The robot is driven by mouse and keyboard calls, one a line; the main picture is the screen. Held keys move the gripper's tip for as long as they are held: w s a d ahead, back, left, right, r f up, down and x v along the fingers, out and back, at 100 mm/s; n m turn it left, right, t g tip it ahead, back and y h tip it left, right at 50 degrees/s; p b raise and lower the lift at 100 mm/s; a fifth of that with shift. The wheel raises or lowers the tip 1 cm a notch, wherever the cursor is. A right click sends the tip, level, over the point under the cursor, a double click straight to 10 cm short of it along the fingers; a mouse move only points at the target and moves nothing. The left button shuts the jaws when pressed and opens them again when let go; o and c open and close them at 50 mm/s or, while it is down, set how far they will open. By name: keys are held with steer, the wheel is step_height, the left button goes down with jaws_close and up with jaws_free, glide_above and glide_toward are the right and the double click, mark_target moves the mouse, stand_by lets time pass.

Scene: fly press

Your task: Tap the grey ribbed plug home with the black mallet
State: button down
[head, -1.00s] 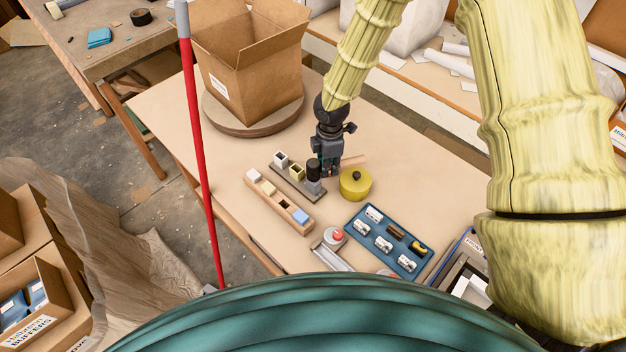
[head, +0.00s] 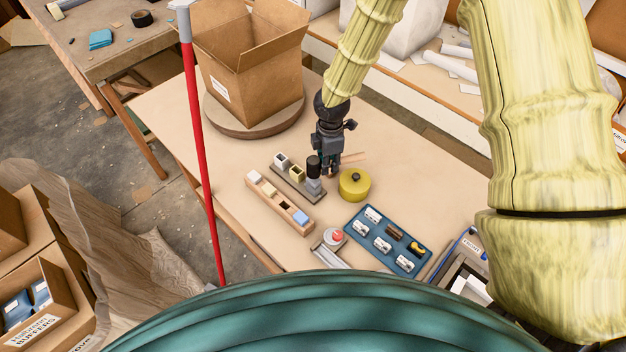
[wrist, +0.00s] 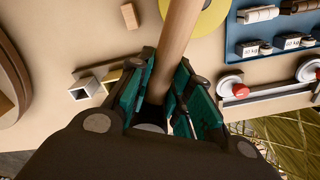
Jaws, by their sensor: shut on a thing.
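The black mallet (head: 314,164) is in my gripper (head: 329,168), which is shut on its wooden handle. In the wrist view the handle (wrist: 178,40) runs between the teal fingers (wrist: 170,88). The mallet's black head stands over the right end of a grey rack (head: 285,182). Under the head a grey upright piece (head: 314,186), apparently the ribbed plug in its socket, shows in the head view. Its ribs and depth are too small to make out, as is any gap to the head.
A wooden block holder (head: 280,205) lies in front of the rack. A yellow round pot (head: 355,186) is close right of my gripper. A blue tray (head: 385,240) and a red button (head: 337,235) lie nearer. A cardboard box (head: 250,85) stands behind left.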

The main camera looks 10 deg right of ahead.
steer(key=shift+f, duration=0.1)
steer(key=shift+f+b, duration=0.65)
steer(key=shift+f, duration=0.65)
steer(key=shift+r, duration=0.1)
steer(key=shift+r+p, duration=0.95)
steer(key=shift+r, duration=0.15)
steer(key=shift+r+p, duration=1.85)
steer(key=shift+r, duration=0.65)
